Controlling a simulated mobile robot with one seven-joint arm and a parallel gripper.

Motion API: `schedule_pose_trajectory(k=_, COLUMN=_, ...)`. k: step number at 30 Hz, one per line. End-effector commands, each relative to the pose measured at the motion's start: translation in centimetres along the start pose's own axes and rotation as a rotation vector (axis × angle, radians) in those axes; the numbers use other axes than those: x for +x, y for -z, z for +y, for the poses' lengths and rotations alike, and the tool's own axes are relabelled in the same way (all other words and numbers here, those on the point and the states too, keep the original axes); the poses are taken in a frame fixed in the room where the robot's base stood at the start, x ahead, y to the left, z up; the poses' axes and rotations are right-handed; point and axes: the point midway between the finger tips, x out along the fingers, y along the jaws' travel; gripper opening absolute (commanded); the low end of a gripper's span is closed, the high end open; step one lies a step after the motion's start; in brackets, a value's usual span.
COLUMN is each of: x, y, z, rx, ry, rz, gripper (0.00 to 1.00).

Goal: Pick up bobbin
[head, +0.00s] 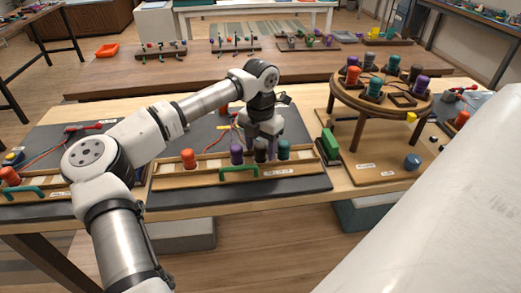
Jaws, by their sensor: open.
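A wooden tray (200,180) with a green handle (239,172) holds a row of bobbins near the table's front edge. From left to right I see an orange bobbin (188,158), a purple bobbin (237,154), a black bobbin (260,154) and a teal bobbin (283,150). My gripper (266,146) points down into the right part of this row, over or around the black bobbin. Its jaws are open. The fingertips are small and partly lost among the bobbins, so I cannot tell whether they touch one.
A round wooden stand (380,103) with several colored bobbins rises on the right. A green block (330,144) stands between the tray and this stand. A blue bobbin (412,161) sits on the board below. Another bobbin tray lies left. A second table (200,70) stands behind.

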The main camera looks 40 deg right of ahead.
Motion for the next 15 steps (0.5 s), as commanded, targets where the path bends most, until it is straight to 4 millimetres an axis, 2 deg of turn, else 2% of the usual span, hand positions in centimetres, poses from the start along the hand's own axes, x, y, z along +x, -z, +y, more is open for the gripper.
schedule_pose_trajectory(k=7, x=0.24, y=-0.01, z=-0.01, rx=0.0, ry=0.0, rz=-0.001, gripper=0.57)
schedule_pose_trajectory(k=15, x=0.21, y=-0.02, z=-0.02, rx=0.001, ry=0.0, rz=-0.001, gripper=0.23)
